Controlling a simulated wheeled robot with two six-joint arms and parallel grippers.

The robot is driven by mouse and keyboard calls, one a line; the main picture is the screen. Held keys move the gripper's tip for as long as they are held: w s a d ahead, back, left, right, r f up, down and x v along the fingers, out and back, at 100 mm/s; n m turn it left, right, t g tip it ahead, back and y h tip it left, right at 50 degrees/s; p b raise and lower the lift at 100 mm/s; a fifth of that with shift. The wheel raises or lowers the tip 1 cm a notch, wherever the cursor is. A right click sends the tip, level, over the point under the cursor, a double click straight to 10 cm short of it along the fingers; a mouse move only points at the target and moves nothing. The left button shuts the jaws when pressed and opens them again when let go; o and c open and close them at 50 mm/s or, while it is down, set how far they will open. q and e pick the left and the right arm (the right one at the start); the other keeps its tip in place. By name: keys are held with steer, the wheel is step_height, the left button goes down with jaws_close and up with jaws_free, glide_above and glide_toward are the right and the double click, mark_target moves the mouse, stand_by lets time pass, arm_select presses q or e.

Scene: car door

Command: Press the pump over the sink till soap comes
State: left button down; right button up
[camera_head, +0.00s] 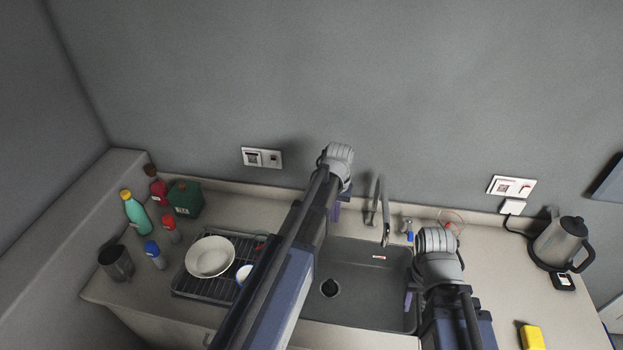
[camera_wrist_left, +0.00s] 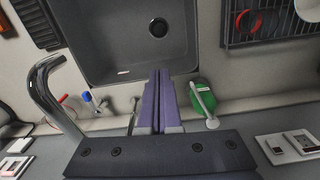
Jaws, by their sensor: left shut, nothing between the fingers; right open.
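A green bottle (camera_wrist_left: 202,92) with a pale grey pump (camera_wrist_left: 206,108) stands at the sink's edge in the left wrist view. My left arm hides it in the head view. The dark sink (camera_head: 352,315) with its round drain is below; it also shows in the left wrist view (camera_wrist_left: 112,55). My left gripper (camera_head: 337,212) is shut and empty by the back of the sink. In the left wrist view its purple fingers (camera_wrist_left: 159,76) point toward the sink, left of the bottle and apart from it in the picture. My right gripper (camera_head: 408,301) is open by the sink's right side, partly hidden by its wrist.
The metal faucet (camera_head: 382,208) stands behind the sink, with a small blue-ended item (camera_head: 410,236) to its right. A dish rack (camera_head: 200,287) with a white bowl is left of the sink. A kettle (camera_head: 561,243) and a yellow block (camera_head: 531,337) are at right.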

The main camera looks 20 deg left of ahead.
arm_select(q)
steer(key=w+a+n+g, duration=0.1)
steer(key=w+a+n, duration=0.2)
steer(key=w+a, duration=1.3)
steer(key=shift+w+r+n+h, duration=0.3)
steer(key=shift+w, duration=0.9)
steer(key=shift+f, duration=0.1)
steer(key=f+b, duration=0.6)
steer(key=b, duration=0.1)
steer(key=shift+s+d+f, duration=0.15)
steer(key=shift+s+f, duration=0.15)
steer(key=shift+f, duration=0.1)
